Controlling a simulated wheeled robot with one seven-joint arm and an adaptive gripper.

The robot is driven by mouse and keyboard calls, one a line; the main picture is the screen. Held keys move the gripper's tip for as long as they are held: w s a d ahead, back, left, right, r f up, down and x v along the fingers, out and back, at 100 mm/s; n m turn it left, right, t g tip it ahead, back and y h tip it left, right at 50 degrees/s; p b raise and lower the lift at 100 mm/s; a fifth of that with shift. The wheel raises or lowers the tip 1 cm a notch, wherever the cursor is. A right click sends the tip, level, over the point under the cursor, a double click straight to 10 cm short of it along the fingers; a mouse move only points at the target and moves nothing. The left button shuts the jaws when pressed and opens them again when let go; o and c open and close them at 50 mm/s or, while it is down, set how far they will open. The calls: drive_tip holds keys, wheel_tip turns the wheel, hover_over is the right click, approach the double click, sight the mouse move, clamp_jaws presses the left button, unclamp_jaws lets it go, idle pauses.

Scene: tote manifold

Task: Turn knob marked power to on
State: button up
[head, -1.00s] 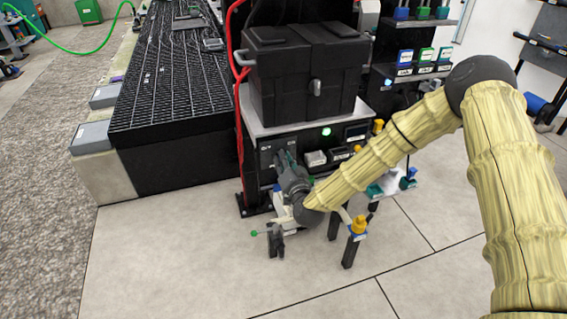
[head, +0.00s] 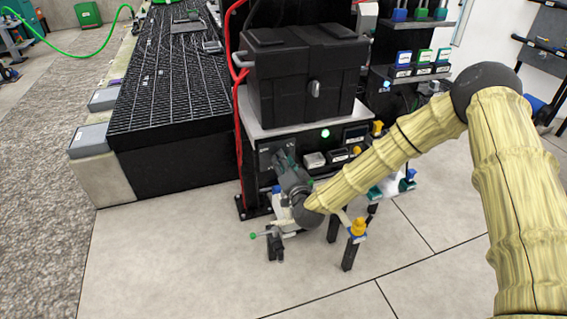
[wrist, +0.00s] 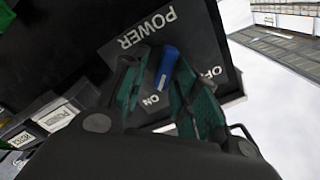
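In the wrist view, the power knob (wrist: 166,66) has a blue bar handle on a dark panel (wrist: 188,38). White lettering reads POWER above it, OFF to its right and ON near its lower end. The handle lies tilted, its lower end towards ON; which mark it is set to I cannot tell. My gripper (wrist: 160,92) has its two green-padded fingers on either side of the handle, apart, with gaps showing; firm contact is not visible. In the head view, my gripper (head: 283,158) is at the left of the panel front and hides the knob.
A black box (head: 300,80) stands on the shelf above the panel, with a lit green lamp (head: 325,133) below it. Red cables (head: 239,130) run down the left side.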

drive_tip(key=shift+a, duration=0.15)
drive_tip(key=shift+s, duration=0.1)
drive_tip(key=v, duration=1.1)
drive_tip(key=shift+s, duration=0.35)
